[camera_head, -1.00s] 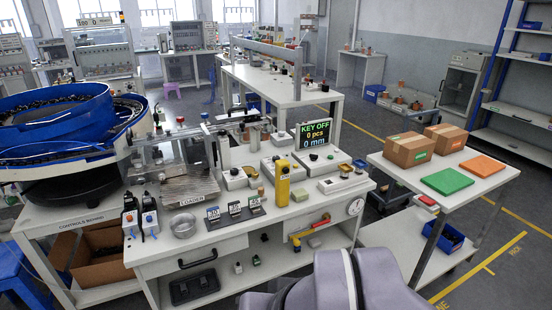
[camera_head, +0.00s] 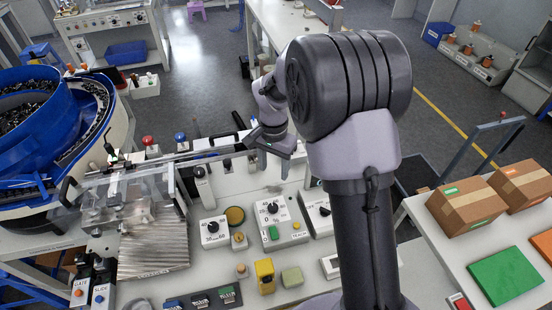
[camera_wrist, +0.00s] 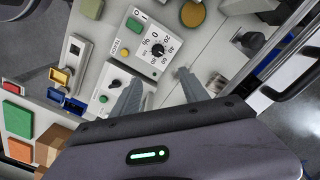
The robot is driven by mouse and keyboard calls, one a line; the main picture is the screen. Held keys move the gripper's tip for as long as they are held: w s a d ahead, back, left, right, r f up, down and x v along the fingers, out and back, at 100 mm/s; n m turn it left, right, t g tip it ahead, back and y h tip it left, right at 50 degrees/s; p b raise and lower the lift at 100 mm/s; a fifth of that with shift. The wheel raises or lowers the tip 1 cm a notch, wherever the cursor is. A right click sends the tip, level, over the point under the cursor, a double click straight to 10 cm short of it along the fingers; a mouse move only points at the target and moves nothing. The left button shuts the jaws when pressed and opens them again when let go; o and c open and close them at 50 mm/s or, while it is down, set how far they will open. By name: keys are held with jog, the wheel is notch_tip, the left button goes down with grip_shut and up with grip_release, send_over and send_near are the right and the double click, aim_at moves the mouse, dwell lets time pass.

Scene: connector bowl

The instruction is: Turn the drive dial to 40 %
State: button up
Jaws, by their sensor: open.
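The drive dial (camera_head: 272,208) is a black knob on a white box with a percent scale, on the workbench. In the wrist view the dial (camera_wrist: 157,49) sits just beyond the fingertips, with numbers around it; I cannot read its pointer setting for sure. A green button (camera_wrist: 133,25) is on the same box. My gripper (camera_wrist: 158,83) is open and empty, its two fingers reaching toward the dial without visibly touching it. In the head view my gripper (camera_head: 268,142) is above and behind the control boxes, partly hidden by my arm.
A similar box with an mm dial (camera_head: 213,229) stands left of the drive box, and another black-knob box (camera_head: 320,212) stands right. A yellow block (camera_head: 265,275) and green block (camera_head: 292,278) lie in front. The blue bowl feeder (camera_head: 50,130) is far left; cardboard boxes (camera_head: 467,205) are right.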

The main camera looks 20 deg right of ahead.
jog(key=b, duration=0.2)
send_over(273, 207)
notch_tip(273, 207, down, 7)
notch_tip(273, 207, down, 10)
jog(key=shift+f+b, duration=0.1)
jog(key=shift+b, duration=1.15)
jog(key=shift+c, duration=0.4)
